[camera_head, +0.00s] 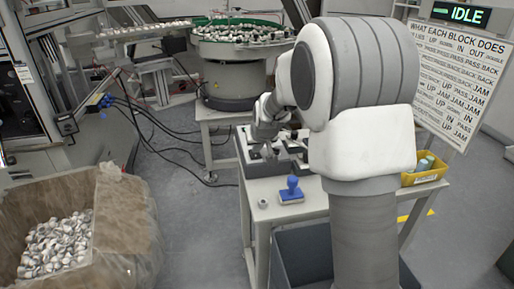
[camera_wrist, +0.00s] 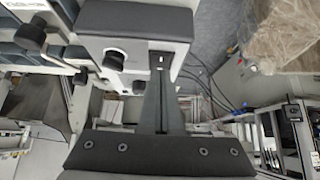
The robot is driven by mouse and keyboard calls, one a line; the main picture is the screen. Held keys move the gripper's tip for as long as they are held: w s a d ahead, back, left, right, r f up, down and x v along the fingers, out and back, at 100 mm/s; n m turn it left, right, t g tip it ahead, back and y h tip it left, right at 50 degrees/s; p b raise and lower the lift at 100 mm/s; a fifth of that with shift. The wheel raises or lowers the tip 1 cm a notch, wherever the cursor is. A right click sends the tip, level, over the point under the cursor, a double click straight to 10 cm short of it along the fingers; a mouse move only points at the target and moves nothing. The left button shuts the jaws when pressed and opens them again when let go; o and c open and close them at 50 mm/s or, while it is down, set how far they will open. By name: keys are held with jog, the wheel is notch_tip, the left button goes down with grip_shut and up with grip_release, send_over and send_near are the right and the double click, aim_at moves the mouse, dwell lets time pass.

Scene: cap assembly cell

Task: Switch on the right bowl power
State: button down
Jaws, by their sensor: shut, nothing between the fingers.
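A bowl power control box with a dark top and white face (camera_wrist: 140,48) fills the upper middle of the wrist view. Its face carries a black round knob (camera_wrist: 113,60) and, to the right, a small dark switch (camera_wrist: 160,60). My gripper (camera_wrist: 160,75) is shut and empty, with its tips just below the switch in the picture. I cannot tell whether they touch it. In the head view my gripper (camera_head: 268,150) is small, over the control boxes (camera_head: 246,158) on the bench, partly hidden by my arm. The switch position is too small to read.
A green-rimmed bowl feeder (camera_head: 232,80) stands behind the bench. A blue stamp (camera_head: 291,188) and small ring (camera_head: 263,203) lie on the bench front. A yellow bin (camera_head: 428,172) is at right. A carton of caps (camera_head: 125,225) stands at left. A sign reads IDLE (camera_head: 458,14).

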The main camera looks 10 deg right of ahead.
jog(key=shift+r+p, duration=0.3)
jog(key=shift+r, duration=0.25)
notch_tip(320, 180, up, 3)
jog(key=shift+s+p, duration=0.1)
jog(key=shift+p, duration=0.9)
jog(key=s+r+p, duration=0.1)
jog(key=s+r, duration=0.5)
jog(key=s, duration=0.2)
jog(key=shift+s, duration=0.1)
jog(key=s+r+g+p, duration=0.1)
jog(key=s+r+p, duration=0.4)
jog(key=s, duration=1)
jog(key=s+r+g+p, duration=0.1)
jog(key=s+r+p, duration=0.5)
jog(key=s+r, duration=0.4)
jog(key=s, duration=0.5)
jog(key=shift+a+r, duration=0.15)
jog(key=shift+a, duration=0.1)
